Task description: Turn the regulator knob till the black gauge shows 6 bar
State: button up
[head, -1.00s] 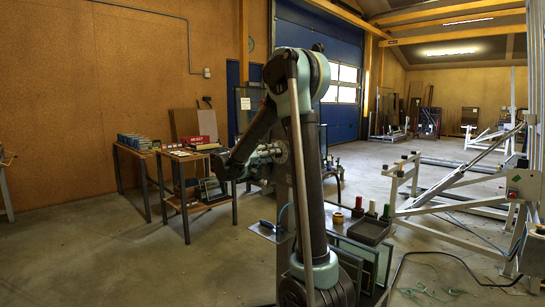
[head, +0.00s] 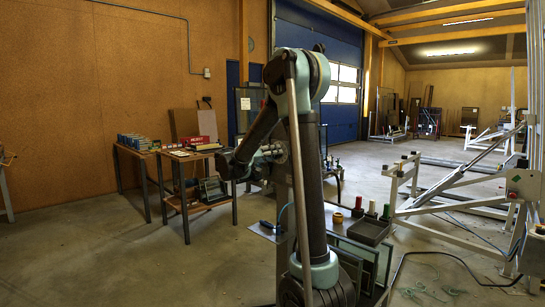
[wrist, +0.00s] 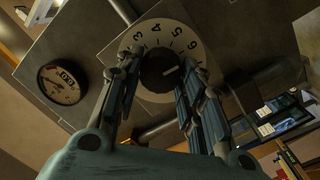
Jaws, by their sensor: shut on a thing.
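The regulator knob (wrist: 158,68) is dark and round, with a light pointer mark on its right side. It sits at the middle of a pale dial plate (wrist: 160,28) printed with black numbers. My gripper (wrist: 160,72) has one finger on each side of the knob and is shut on it. The black gauge (wrist: 62,83) has a black rim and a pale face, and is mounted left of the dial. Its needle is too small and dark to read with certainty. In the head view my arm hides the knob, the gauge and the fingers.
In the wrist view, a grey pipe (wrist: 160,131) runs behind the fingers, and dark-framed panels (wrist: 280,115) show at the right. In the head view, a wooden workbench (head: 188,157) stands at the left, and a white frame (head: 440,195) at the right. Open floor lies at the front left.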

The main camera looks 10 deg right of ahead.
jog(key=shift+n, duration=0.5)
jog(key=shift+w+a, duration=0.1)
jog(key=o, duration=1.1)
jog(key=shift+f, duration=0.1)
jog(key=shift+c, duration=0.2)
jog(key=v, duration=1.2)
jog(key=shift+f, duration=0.15)
